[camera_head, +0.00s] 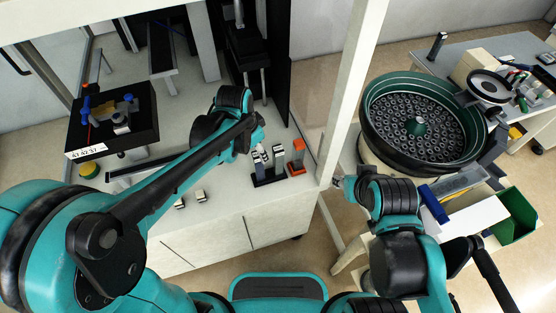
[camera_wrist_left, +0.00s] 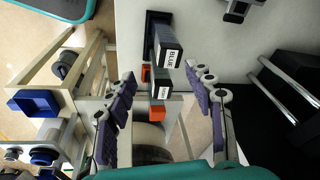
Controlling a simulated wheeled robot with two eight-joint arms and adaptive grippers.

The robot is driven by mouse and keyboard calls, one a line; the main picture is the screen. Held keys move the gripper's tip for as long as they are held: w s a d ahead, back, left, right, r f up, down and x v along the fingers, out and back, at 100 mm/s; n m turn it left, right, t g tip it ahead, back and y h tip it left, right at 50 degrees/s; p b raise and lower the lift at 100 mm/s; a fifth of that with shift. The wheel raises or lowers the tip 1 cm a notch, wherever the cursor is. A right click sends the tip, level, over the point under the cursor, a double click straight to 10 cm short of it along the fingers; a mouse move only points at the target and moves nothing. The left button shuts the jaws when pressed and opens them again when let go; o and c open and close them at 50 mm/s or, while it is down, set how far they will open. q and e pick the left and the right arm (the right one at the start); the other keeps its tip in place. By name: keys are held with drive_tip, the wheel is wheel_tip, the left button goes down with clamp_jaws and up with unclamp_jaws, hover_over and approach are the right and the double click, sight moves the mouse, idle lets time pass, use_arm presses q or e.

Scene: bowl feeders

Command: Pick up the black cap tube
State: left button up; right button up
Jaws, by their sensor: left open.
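A dark rack (camera_head: 268,181) stands on the white bench with two upright pale-labelled tubes, one at the left (camera_head: 257,158) and one at the right (camera_head: 279,157). In the left wrist view two dark blocky tube tops with white labels show, an upper one (camera_wrist_left: 167,53) and a lower one (camera_wrist_left: 160,90). I cannot tell for sure which is the black cap tube. My left gripper (camera_head: 258,146) is open just above the rack; in its wrist view its purple fingers (camera_wrist_left: 160,82) are spread either side of the tubes, apparently empty. My right gripper (camera_head: 338,183) is beside the white post, its fingers too small to judge.
An orange holder (camera_head: 297,157) stands right of the rack. Two small pale parts (camera_head: 190,199) lie at the bench front. A black fixture (camera_head: 112,120) is at the left. A white post (camera_head: 345,90) separates the bench from the bowl feeder (camera_head: 375,128).

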sight(276, 151)
use_arm(q)
drive_tip(key=w+d+f+m, duration=0.1)
drive_tip(key=d+f, duration=0.1)
drive_tip(key=w+d+f+m+g, duration=0.1)
drive_tip(key=d+f, duration=0.1)
drive_tip(key=w+d+f+m+p, duration=0.1)
drive_tip(key=f+m, duration=0.1)
drive_tip(key=shift+w+d+f+g, duration=0.25)
drive_tip(key=shift+w+d+g, duration=0.15)
drive_tip(key=f, duration=0.1)
drive_tip(key=f+b, duration=0.1)
drive_tip(key=shift+w+d+f, duration=0.1)
drive_tip(key=shift+d+f, duration=0.1)
drive_tip(key=shift+f, duration=0.15)
drive_tip(key=f, duration=0.1)
drive_tip(key=f+b, duration=0.1)
drive_tip(key=f, duration=0.1)
drive_tip(key=w+f+b, duration=0.1)
drive_tip(key=f, duration=0.1)
drive_tip(key=shift+w+d+f, duration=0.1)
drive_tip(key=shift+d+f, duration=0.15)
drive_tip(key=shift+d, duration=0.05)
drive_tip(key=shift+r, duration=0.1)
use_arm(e)
drive_tip(key=shift+w+d+f, duration=0.1)
drive_tip(key=shift+w+f, duration=0.1)
drive_tip(key=shift+f, duration=0.3)
drive_tip(key=shift+w+d+f, duration=0.1)
drive_tip(key=shift+w+f, duration=0.05)
drive_tip(key=shift+f, duration=0.35)
